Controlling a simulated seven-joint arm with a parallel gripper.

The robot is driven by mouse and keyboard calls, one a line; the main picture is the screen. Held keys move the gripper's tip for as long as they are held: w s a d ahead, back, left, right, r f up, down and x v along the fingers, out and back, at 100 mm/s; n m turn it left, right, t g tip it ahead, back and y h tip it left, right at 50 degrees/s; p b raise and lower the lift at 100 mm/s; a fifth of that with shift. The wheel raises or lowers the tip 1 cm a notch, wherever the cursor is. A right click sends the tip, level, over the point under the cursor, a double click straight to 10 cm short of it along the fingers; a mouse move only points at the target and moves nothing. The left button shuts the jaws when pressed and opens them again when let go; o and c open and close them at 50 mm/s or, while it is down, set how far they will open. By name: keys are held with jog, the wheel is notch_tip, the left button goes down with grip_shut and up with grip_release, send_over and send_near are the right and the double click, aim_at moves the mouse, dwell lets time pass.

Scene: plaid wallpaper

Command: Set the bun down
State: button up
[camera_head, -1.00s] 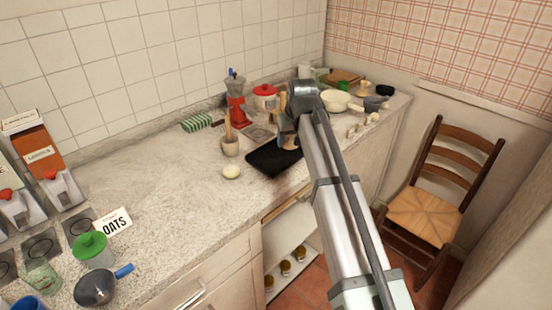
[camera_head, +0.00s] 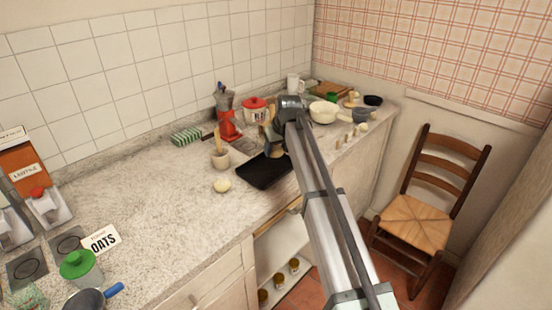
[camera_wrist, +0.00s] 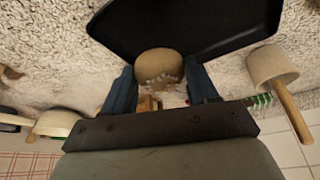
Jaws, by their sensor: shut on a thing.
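My gripper (camera_wrist: 160,72) is shut on the bun (camera_wrist: 157,66), a tan, round roll with pale flecks on its near side. The bun sits between the two blue-grey fingers in the wrist view. A black tray (camera_head: 263,173) lies on the counter just in front of my gripper in the head view. It also shows in the wrist view (camera_wrist: 185,22), right behind the bun. The bun overlaps the tray's edge in that picture; I cannot tell whether they touch. In the head view my arm mostly hides the bun.
A red coffee maker (camera_head: 228,120), a red-lidded pot (camera_head: 256,111) and a cream pan (camera_head: 323,112) stand behind and right. The counter (camera_head: 165,205) is clear at centre left.

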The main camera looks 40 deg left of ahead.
aim_at(276, 157)
jog(key=shift+f, duration=2)
jog(key=shift+f, duration=0.1)
jog(key=o, duration=0.8)
jog(key=v, duration=1.2)
